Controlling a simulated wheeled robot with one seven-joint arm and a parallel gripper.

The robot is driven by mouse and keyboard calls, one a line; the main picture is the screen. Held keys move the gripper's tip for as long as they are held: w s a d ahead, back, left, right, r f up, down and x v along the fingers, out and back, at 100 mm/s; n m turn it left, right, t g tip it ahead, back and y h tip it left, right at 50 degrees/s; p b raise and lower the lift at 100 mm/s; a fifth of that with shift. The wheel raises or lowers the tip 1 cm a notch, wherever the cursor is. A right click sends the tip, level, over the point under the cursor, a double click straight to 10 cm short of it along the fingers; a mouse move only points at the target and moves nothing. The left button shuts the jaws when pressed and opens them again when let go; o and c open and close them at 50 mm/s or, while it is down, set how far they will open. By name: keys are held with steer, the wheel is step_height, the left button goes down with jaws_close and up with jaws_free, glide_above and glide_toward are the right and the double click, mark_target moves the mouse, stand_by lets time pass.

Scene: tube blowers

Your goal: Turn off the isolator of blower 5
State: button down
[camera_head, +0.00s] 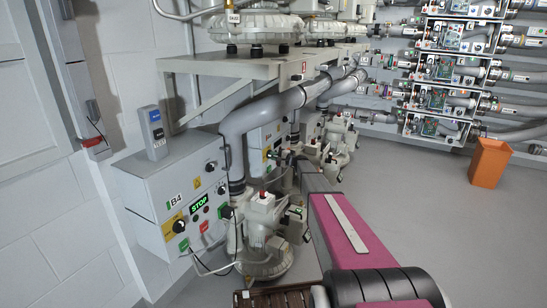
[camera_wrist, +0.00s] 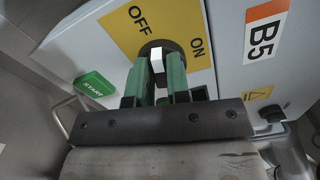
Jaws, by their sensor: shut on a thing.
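In the wrist view, the isolator knob (camera_wrist: 157,62) of blower 5 is dark with a white-faced handle. It sits on a yellow plate (camera_wrist: 117,27) marked OFF at the upper left and ON at the right. An orange and white B5 label (camera_wrist: 265,30) is on the same grey box. My gripper (camera_wrist: 158,72) has its two green fingers on either side of the handle and is shut on it. The fingers hide part of the knob, and I cannot tell clearly which setting it points to. In the head view my arm reaches toward the box (camera_head: 264,134) behind the B4 box.
In the wrist view a green START button (camera_wrist: 94,84) is left of the knob. In the head view the B4 box (camera_head: 172,200) stands nearer, beside a grey pipe (camera_head: 262,110) and a blower (camera_head: 265,240). An orange bin (camera_head: 489,162) stands on open floor at the right.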

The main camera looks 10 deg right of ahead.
steer(key=shift+f+n, duration=0.15)
steer(key=shift+n, duration=1.05)
steer(key=shift+s, duration=0.1)
steer(key=c, duration=1.1)
jaws_free()
steer(key=shift+d, duration=0.1)
steer(key=v, duration=1)
steer(key=shift+s+d, duration=0.2)
steer(key=shift+d, duration=0.05)
